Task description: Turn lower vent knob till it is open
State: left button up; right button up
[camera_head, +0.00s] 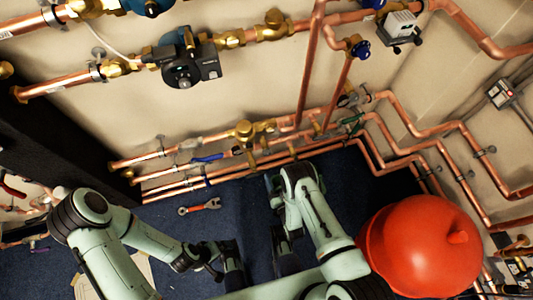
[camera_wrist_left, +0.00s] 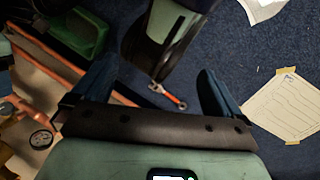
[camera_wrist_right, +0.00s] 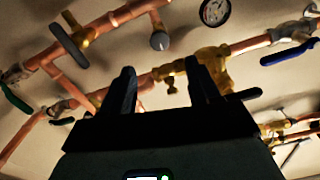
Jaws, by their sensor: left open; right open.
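Brass valve bodies (camera_head: 245,130) sit on the lower copper pipes in the head view. In the right wrist view a brass fitting (camera_wrist_right: 207,60) with a small stem or knob (camera_wrist_right: 172,88) lies between and beyond my right fingers. A grey round knob (camera_wrist_right: 159,41) on a brass branch shows above it. I cannot tell which is the lower vent knob, or its setting. My right gripper (camera_wrist_right: 160,68) is open and empty, facing the pipes; its arm partly hides it in the head view (camera_head: 272,182). My left gripper (camera_wrist_left: 155,70) is open and empty over the floor.
A red rounded vessel (camera_head: 420,245) stands at the right, close to my right arm. A red-handled wrench (camera_head: 200,206) and a paper drawing (camera_wrist_left: 290,108) lie on the blue floor. A pressure gauge (camera_wrist_right: 215,12) and a blue lever (camera_wrist_right: 287,54) are near the right gripper's pipes.

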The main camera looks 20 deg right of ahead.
aim_at(267, 155)
jog(key=w+b, duration=0.5)
jog(key=w, duration=0.7)
jog(key=shift+w+a, duration=0.1)
jog(key=shift+a, duration=0.1)
pick_arm(q)
jog(key=w+a+f+t+y, duration=0.1)
jog(key=w+a+f+t, duration=0.1)
jog(key=w+f, duration=0.4)
jog(key=shift+w+a+f+t, duration=0.2)
jog(key=shift+w+a+t, duration=0.1)
jog(key=shift+w+a, duration=0.5)
pick_arm(e)
jog(key=shift+f, duration=0.1)
jog(key=c, duration=1)
